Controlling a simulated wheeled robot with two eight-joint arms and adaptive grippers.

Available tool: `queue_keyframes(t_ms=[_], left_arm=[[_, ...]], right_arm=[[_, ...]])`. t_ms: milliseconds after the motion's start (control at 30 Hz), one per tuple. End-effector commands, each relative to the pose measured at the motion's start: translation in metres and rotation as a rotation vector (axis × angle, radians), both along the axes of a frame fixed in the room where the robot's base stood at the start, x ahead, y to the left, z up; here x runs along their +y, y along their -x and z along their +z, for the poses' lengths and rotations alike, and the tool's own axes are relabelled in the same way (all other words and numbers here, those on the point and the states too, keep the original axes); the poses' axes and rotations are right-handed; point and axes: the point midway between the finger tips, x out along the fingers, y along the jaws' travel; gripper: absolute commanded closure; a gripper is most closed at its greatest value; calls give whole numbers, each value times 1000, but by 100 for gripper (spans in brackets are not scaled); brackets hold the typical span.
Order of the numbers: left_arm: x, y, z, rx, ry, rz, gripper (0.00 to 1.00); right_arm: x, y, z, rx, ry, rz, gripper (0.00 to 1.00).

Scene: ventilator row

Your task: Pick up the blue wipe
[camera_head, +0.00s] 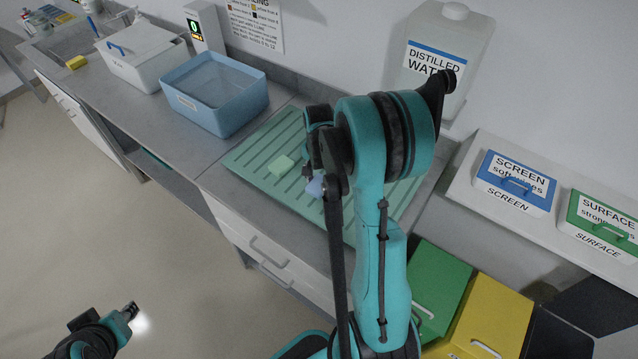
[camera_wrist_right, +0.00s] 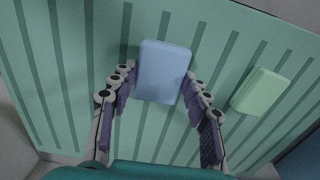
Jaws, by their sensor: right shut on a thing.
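The blue wipe (camera_wrist_right: 164,72) is a small light-blue block between the fingertips of my right gripper (camera_wrist_right: 158,88) in the right wrist view. The gripper is shut on it. In the head view only a bit of the blue wipe (camera_head: 316,187) shows beside my right gripper (camera_head: 311,178), and my arm hides the rest. It is over the green ribbed mat (camera_head: 250,157); I cannot tell whether it touches the mat. My left gripper (camera_head: 131,311) is low at the left, over the floor, away from the counter; its jaws are too unclear to read.
A light-green wipe (camera_head: 281,166) lies on the mat, right of the blue one in the wrist view. A blue basin (camera_head: 213,95) stands left of the mat, a distilled water jug (camera_head: 440,55) behind. Blue and green lidded boxes (camera_head: 515,183) sit on the right shelf.

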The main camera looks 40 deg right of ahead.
Motion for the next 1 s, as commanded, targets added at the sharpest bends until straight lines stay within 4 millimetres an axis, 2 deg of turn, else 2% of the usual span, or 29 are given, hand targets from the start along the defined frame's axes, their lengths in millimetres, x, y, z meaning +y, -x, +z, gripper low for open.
queue_keyframes(t_ms=[133,500,700,1000], left_arm=[[0,0,10,0,0,0,69],[0,0,24,0,0,0,69],[0,0,27,0,0,0,69],[0,0,27,0,0,0,69]], right_arm=[[0,0,31,0,0,0,72],[-74,42,77,0,0,-5,72],[-96,54,91,0,0,-2,72],[-102,57,95,0,0,0,72]])
